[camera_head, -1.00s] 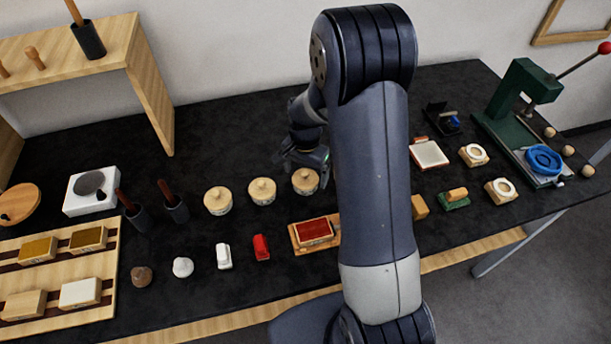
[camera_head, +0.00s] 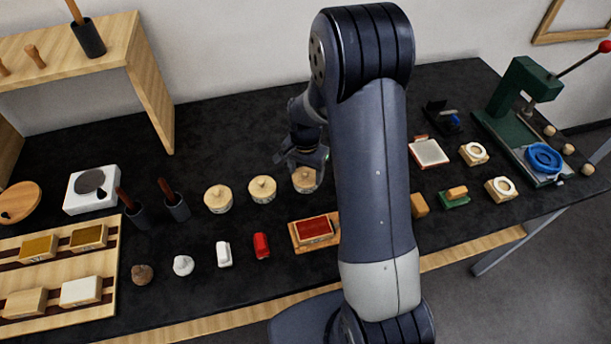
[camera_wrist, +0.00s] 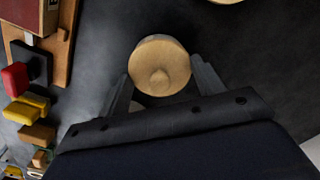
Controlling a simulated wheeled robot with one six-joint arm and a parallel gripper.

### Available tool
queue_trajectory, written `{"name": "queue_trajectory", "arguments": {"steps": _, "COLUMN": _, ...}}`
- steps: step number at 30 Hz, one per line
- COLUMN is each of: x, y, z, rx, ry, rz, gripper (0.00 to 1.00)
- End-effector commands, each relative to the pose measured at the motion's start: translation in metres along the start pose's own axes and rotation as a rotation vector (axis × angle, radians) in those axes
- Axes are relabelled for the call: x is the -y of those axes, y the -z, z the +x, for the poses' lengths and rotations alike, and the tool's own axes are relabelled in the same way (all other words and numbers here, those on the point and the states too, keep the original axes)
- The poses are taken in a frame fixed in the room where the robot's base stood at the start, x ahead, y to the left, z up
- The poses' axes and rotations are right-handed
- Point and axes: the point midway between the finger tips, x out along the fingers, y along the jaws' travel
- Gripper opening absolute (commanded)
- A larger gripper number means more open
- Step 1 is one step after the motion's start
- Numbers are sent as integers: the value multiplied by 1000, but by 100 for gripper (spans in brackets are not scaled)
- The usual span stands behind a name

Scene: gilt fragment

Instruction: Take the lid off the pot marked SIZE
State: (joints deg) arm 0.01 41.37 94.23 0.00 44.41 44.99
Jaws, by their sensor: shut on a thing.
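Three round, pale wooden lidded pots stand in a row on the black table: a left pot (camera_head: 218,200), a middle pot (camera_head: 262,190) and a right pot (camera_head: 305,182). The marks on them are too small to read, so I cannot tell which says SIZE. My gripper (camera_head: 307,164) is over the right pot and hides part of its top. In the wrist view, my gripper (camera_wrist: 160,75) has a finger on each side of the right pot's round lid (camera_wrist: 160,58), which has a knob, and is shut on it. I cannot see whether the lid is apart from the pot.
A red pad on a wooden tray (camera_head: 315,231) lies in front of the right pot. Red (camera_head: 261,246) and white (camera_head: 223,254) blocks stand near the front edge. A green press (camera_head: 513,113) stands at the far right. The table behind the pots is clear.

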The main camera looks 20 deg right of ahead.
Motion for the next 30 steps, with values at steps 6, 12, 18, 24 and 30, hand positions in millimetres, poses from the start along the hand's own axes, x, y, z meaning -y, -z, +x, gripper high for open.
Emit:
{"name": "queue_trajectory", "arguments": {"steps": 6, "x": 1, "y": 0, "z": -5, "rx": -2, "ry": 2, "rz": 0, "gripper": 42}}
{"name": "queue_trajectory", "arguments": {"steps": 12, "x": 1, "y": 1, "z": -32, "rx": -4, "ry": 4, "rz": 0, "gripper": 42}}
{"name": "queue_trajectory", "arguments": {"steps": 18, "x": 1, "y": 1, "z": -70, "rx": -4, "ry": 4, "rz": 0, "gripper": 42}}
{"name": "queue_trajectory", "arguments": {"steps": 24, "x": 4, "y": 4, "z": -94, "rx": -2, "ry": 2, "rz": 0, "gripper": 42}}
{"name": "queue_trajectory", "arguments": {"steps": 30, "x": 31, "y": 31, "z": -92, "rx": 0, "ry": 0, "rz": 0, "gripper": 42}}
